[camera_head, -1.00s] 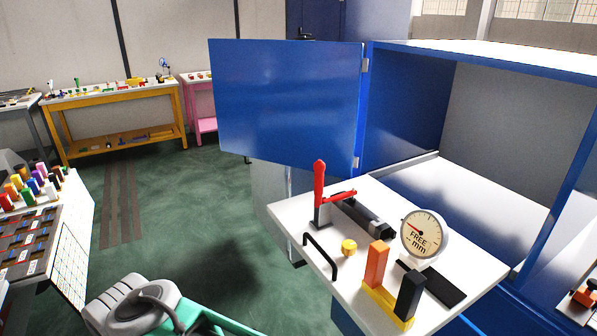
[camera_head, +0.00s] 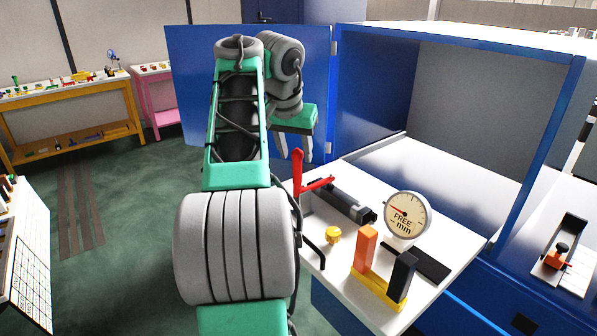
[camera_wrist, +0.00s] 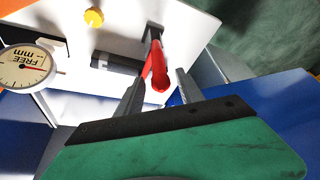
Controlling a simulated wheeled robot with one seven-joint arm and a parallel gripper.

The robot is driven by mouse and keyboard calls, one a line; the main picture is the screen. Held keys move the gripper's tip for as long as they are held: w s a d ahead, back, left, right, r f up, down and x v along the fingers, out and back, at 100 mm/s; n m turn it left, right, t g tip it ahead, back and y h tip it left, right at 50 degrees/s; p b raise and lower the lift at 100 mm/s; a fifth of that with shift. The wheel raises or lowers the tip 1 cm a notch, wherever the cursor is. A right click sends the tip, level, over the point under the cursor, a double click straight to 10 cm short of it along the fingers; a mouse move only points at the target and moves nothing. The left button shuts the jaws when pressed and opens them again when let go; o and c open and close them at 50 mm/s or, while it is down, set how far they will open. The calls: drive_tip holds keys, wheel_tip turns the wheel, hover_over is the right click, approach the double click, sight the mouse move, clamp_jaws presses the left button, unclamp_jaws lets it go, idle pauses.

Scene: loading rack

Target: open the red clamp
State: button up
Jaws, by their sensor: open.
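The red clamp (camera_head: 298,172) stands on the white work surface (camera_head: 352,180), with its red handle upright and a red arm reaching right over a dark block (camera_head: 341,200). My gripper (camera_head: 296,160) is above and close to the clamp's handle in the head view. In the wrist view, the red handle (camera_wrist: 158,68) points toward the camera and lies between the two grey fingers of my gripper (camera_wrist: 160,88). The fingers are apart. Whether either finger touches the handle cannot be told.
A dial gauge (camera_head: 407,213), yellow knob (camera_head: 333,234), black bar handle (camera_head: 312,250) and an orange block (camera_head: 364,246) share the surface. The open blue door (camera_head: 190,85) stands just behind my arm. The cabinet interior (camera_head: 465,105) at right is empty.

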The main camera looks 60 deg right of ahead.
sight(299, 168)
drive_tip(key=b+x, duration=0.4)
drive_tip(key=x, duration=0.3)
drive_tip(key=shift+s+b, duration=0.1)
drive_tip(key=shift+b, duration=0.25)
drive_tip(key=shift+r, duration=0.15)
clamp_jaws()
idle(0.7)
